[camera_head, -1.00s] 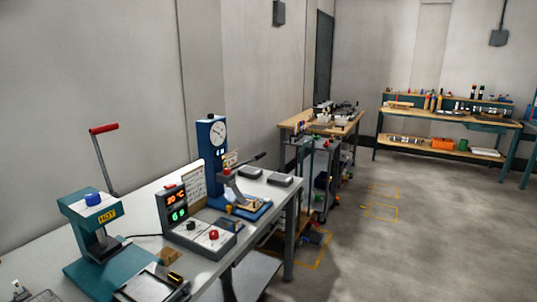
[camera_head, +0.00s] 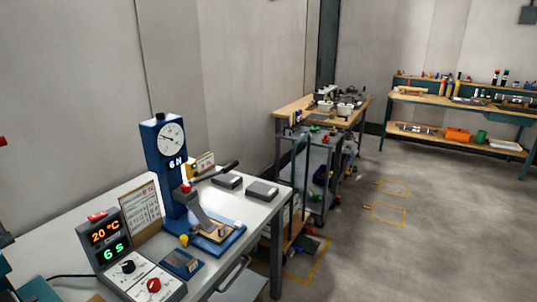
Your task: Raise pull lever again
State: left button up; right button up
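The pull tester (camera_head: 165,180) is a blue column with a round dial and a "6 N" readout, standing on a blue base on the white bench. Its pull lever (camera_head: 228,168) has a black grip and points right and slightly upward from beside the column. A sloped grey metal piece reaches from below the lever's red knob down to a light brown piece on the base. Neither of my grippers is in view, and nothing touches the lever.
A control box (camera_head: 131,262) showing 20 °C and 6 s stands at front left. Two grey blocks (camera_head: 262,190) lie right of the tester on the bench. A cluttered cart (camera_head: 318,175) and wooden bench (camera_head: 290,107) stand beyond. The floor at right is mostly clear.

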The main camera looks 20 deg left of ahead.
aim_at(234, 163)
jog(key=i+l+u, duration=0.1)
jog(key=i, duration=0.6)
jog(key=i+l+u, duration=0.1)
jog(key=i, duration=0.55)
jog(key=i+l+u, duration=0.1)
jog(key=i+u, duration=0.2)
jog(key=u, duration=0.2)
jog(key=i+l+u, duration=0.2)
jog(key=u, duration=0.3)
jog(key=i+l+u, duration=0.25)
jog(key=u, duration=0.2)
jog(key=i+l+u, duration=0.15)
jog(key=l+u, duration=0.35)
jog(key=i+l+u, duration=0.1)
jog(key=l+u, duration=0.2)
jog(key=u, duration=0.2)
jog(key=l+u, duration=0.5)
jog(key=j, duration=0.1)
